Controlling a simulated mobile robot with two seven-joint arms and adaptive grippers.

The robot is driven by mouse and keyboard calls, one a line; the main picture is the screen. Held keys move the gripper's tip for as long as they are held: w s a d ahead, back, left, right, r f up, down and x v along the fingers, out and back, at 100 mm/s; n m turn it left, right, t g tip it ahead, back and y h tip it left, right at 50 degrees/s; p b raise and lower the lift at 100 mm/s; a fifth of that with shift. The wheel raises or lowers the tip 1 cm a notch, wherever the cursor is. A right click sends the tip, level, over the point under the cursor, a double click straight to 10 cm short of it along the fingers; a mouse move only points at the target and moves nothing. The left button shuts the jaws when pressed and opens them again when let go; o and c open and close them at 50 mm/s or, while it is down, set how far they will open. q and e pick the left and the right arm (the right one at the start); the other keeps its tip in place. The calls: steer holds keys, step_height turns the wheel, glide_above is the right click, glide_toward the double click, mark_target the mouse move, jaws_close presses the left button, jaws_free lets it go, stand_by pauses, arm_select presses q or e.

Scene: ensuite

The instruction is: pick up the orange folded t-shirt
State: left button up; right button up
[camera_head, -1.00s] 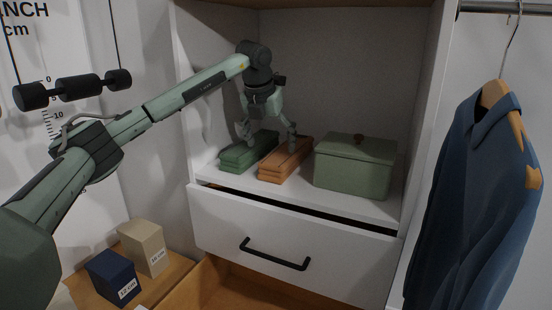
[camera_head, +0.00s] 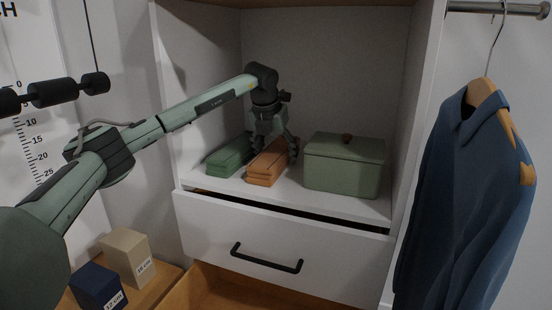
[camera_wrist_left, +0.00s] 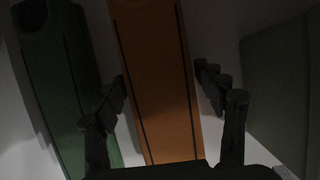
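The orange folded t-shirt (camera_head: 264,172) lies on the white shelf between a green folded stack and a green lidded box. My left gripper (camera_head: 272,156) points down over its rear part, with its fingers apart. In the left wrist view the t-shirt (camera_wrist_left: 157,65) runs between the two open fingers of the left gripper (camera_wrist_left: 160,82), one on each side. The left finger is at or very near its edge; I cannot tell whether either touches. My right gripper is not in view.
The green folded stack (camera_head: 230,157) is close on the left. The green box (camera_head: 343,168) stands on the right. Cabinet side walls enclose the shelf (camera_head: 291,196). Below is a drawer front with a black handle (camera_head: 266,261). A blue garment (camera_head: 465,190) hangs at the right.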

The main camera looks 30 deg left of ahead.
arm_select(q)
steer(key=c, duration=0.9)
steer(key=shift+o, duration=0.2)
steer(key=shift+r, duration=0.15)
